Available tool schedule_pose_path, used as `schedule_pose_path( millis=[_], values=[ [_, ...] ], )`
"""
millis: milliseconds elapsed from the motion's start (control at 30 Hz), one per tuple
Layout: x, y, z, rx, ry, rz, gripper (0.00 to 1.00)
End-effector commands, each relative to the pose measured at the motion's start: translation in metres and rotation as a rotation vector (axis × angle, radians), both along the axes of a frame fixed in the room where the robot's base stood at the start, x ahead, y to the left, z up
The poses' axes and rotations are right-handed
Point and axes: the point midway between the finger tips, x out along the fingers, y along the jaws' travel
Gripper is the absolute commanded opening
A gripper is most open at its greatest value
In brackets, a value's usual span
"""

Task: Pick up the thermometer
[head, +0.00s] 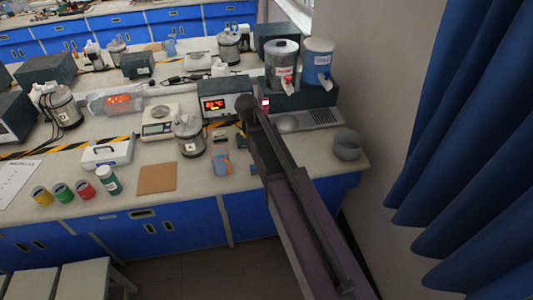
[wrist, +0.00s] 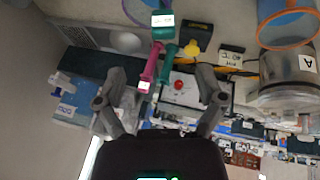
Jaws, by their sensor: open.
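A slim pink handheld device (wrist: 151,66) with a small pale display lies ahead of my gripper in the wrist view. A similar teal device (wrist: 167,64) is close to its right. I cannot tell for sure which is the thermometer. A small pink-red piece with a light screen (head: 265,104) shows beside my arm in the head view. My gripper (wrist: 160,82) is open, its two fingers spread left and right of the devices in the picture. Nothing shows held between them. In the head view my arm covers the bench around the gripper.
A heater box (head: 226,106) with a lit display and a metal canister (head: 189,137) stand left of my arm. A blue beaker (head: 221,164) is near the front edge. Two dispensers (head: 282,64) (head: 318,62) stand behind; a grey bowl (head: 348,146) is right. Wall and curtain (head: 455,110) bound the right side.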

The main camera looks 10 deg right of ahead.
Motion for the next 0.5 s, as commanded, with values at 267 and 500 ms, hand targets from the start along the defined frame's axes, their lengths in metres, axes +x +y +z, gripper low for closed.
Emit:
schedule_pose_path(
  millis=[267, 500],
  values=[
    [0.009, -0.005, -0.022, 0.0, 0.0, -0.001, 0.89],
    [0.016, -0.011, -0.04, 0.001, 0.0, -0.002, 0.89]
  ],
)
